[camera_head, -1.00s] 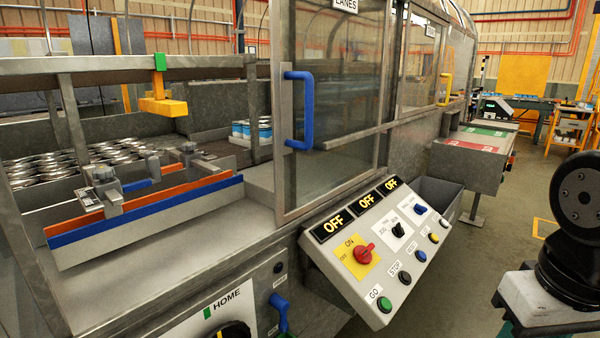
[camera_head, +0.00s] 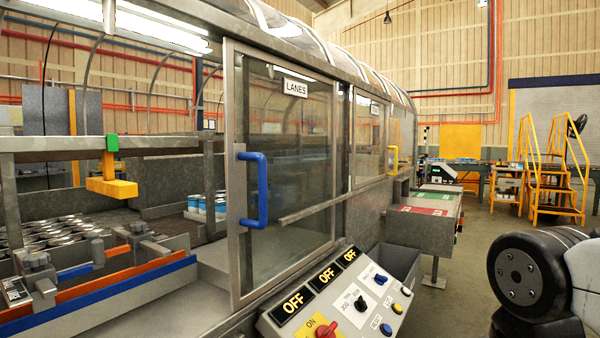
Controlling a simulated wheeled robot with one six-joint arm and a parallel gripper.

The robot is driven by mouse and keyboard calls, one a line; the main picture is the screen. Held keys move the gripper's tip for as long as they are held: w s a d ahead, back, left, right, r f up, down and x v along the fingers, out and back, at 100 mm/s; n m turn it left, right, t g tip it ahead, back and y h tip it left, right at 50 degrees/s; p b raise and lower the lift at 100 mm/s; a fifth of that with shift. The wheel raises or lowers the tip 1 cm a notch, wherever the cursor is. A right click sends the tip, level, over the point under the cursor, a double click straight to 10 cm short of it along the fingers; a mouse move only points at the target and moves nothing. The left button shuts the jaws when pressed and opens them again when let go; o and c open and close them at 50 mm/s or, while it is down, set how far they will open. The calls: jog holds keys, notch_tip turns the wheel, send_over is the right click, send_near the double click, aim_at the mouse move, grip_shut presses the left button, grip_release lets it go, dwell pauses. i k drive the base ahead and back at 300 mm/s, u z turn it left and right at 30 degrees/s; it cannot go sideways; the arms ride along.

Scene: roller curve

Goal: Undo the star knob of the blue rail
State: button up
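The blue rail (camera_head: 120,287) runs along the front of the machine bed at the lower left, in front of an orange rail (camera_head: 125,270). Two grey clamp blocks stand by the rails. One has a dark grey knob (camera_head: 36,261) on top at the far left; the other has a similar knob (camera_head: 138,227) farther back. I cannot tell which knob belongs to the blue rail, or how tight either is. My gripper is not in view; only a dark round joint and pale link of my arm show at the lower right.
A framed glass door labelled LANES with a blue handle (camera_head: 253,190) stands right of the rails. An orange block on a post (camera_head: 111,188) hangs above the bed. The control panel (camera_head: 345,300) juts out at the front, its visible displays reading OFF. Open floor lies right.

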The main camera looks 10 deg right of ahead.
aim_at(36, 261)
jog(key=u, duration=1.4)
